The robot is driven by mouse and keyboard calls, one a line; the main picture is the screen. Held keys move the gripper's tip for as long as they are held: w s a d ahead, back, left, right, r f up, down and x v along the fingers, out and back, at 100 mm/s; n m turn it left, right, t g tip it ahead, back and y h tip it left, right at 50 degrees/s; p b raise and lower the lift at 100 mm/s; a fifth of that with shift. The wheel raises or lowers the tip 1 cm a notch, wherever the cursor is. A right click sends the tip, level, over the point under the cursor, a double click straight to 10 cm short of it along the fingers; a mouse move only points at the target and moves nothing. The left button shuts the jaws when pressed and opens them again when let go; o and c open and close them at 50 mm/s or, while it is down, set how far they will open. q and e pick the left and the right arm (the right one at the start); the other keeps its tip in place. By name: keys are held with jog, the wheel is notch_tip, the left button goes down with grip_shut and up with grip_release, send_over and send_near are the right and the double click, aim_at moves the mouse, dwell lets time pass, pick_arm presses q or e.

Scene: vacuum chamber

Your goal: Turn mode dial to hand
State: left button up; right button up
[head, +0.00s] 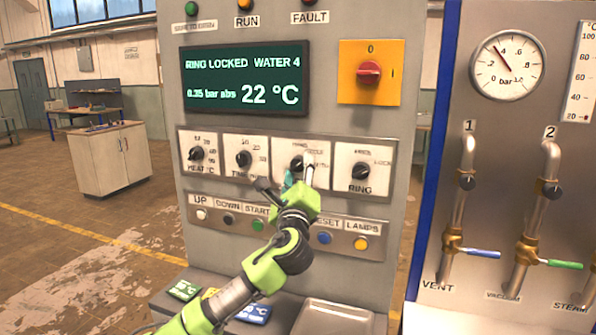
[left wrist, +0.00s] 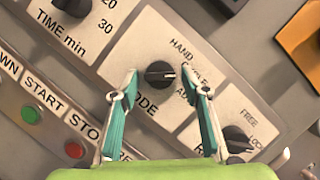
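The mode dial (head: 297,163) is the third of the dials in the row on the grey control cabinet. In the left wrist view its black knob (left wrist: 158,74) sits on a white plate marked HAND, a partly hidden label, and AUTO. Its pale pointer mark faces picture right, toward the partly hidden label, not at HAND. My left gripper (left wrist: 160,86) is open, with one finger on each side of the knob and visible gaps between. In the head view the left gripper (head: 287,174) is in front of the dial and covers part of its plate. My right gripper is not in view.
The time dial (head: 244,159) and the ring dial (head: 361,171) flank the mode dial closely. A row of buttons, including a green one (head: 257,225), runs below. A red switch (head: 369,72) and a lit display (head: 245,80) are above. Valve pipes (head: 463,200) stand at right.

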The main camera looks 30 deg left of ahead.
pick_arm(q)
jog(key=c, duration=0.8)
jog(key=shift+n, duration=0.3)
jog(key=n, duration=0.1)
jog(key=n+g+p, duration=0.1)
jog(key=n, duration=0.1)
jog(key=n+g+p, duration=0.1)
jog(key=n, duration=0.1)
jog(key=shift+d+r+y, duration=0.15)
jog(key=shift+r+y, duration=0.15)
jog(key=shift+r+n+g+p, duration=0.1)
jog(key=shift+n+g+p, duration=0.8)
jog(key=shift+n+p, duration=0.85)
jog(key=shift+n+b, duration=0.3)
jog(key=shift+n, duration=0.15)
jog(key=o, duration=1.1)
